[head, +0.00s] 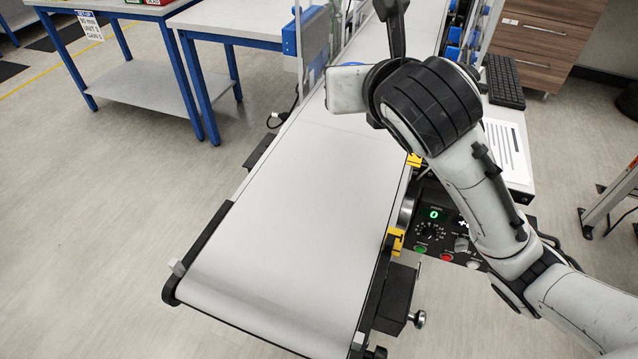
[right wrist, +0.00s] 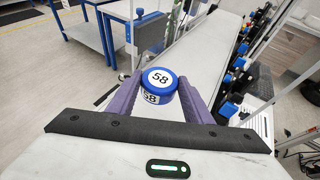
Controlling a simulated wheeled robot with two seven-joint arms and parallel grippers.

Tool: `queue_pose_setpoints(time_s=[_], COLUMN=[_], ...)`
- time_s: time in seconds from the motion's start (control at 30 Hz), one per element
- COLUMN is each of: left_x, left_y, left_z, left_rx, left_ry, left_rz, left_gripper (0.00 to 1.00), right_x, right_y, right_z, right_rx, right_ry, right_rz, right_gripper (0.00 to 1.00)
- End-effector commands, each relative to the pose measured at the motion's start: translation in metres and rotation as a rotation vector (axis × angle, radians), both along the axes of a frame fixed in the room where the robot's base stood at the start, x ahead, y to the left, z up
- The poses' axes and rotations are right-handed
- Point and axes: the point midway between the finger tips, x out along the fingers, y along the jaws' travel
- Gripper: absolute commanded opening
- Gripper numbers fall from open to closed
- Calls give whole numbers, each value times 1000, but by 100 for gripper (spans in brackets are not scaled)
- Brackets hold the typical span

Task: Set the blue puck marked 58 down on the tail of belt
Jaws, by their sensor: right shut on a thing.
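The blue puck (right wrist: 161,84) has a white top and side label, each reading 58. In the right wrist view my right gripper (right wrist: 160,79) has its two purple fingers shut on the puck's sides. The puck looks upright. The pale belt (head: 300,215) runs from the bottom of the head view up past my right arm, and shows behind the puck in the right wrist view (right wrist: 206,58). The belt's near end is bare. In the head view my arm hides most of the right gripper over the belt. My left gripper is not in view.
A control box (head: 440,228) with a green 0 display and buttons sits at the belt's right side. Yellow brackets (head: 396,241) stand along that edge. A keyboard (head: 503,80) and a printed sheet (head: 507,150) lie to the right. Blue-legged tables (head: 240,22) stand at the back left.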

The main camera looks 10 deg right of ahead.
Motion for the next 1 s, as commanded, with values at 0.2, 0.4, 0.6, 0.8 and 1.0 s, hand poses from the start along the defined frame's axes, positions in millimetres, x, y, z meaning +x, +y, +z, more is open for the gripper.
queue_pose_setpoints(time_s=[0.2, 0.4, 0.6, 0.8, 1.0], left_x=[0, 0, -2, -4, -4], left_y=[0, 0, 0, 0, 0], left_z=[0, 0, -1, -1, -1], left_rx=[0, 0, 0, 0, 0], left_ry=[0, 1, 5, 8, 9], left_rz=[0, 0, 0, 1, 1], left_gripper=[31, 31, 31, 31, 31], right_x=[5, 4, 5, 5, 5], right_y=[7, 6, 7, 6, 7], right_z=[-18, -53, -72, -101, -105], right_rx=[0, -3, -1, -2, 0], right_ry=[4, 3, 0, 0, -4], right_rz=[-27, -28, -27, -27, -26], right_gripper=[22, 22, 22, 22, 22])
